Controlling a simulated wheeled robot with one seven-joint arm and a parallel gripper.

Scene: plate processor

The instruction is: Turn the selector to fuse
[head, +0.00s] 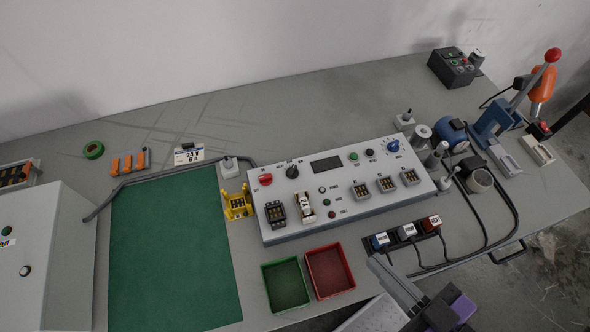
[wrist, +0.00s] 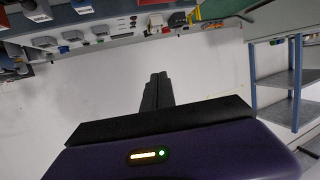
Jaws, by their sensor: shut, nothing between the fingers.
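The selector appears to be the black knob (head: 292,171) on the top of the grey control panel (head: 345,190), with small labels around it. The labels are too small to read, so I cannot tell which position it points to. My gripper (head: 379,263) is at the lower right of the head view, in front of the panel and well apart from the knob. Its fingers are together and empty, and they also show in the wrist view (wrist: 158,76). The knob cannot be made out in the wrist view.
The panel also carries a red knob (head: 265,179), a blue knob (head: 393,145) and a small display (head: 326,165). Green (head: 285,284) and red (head: 330,271) bins and a plug strip (head: 408,233) lie in front. A green mat (head: 170,250) is left.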

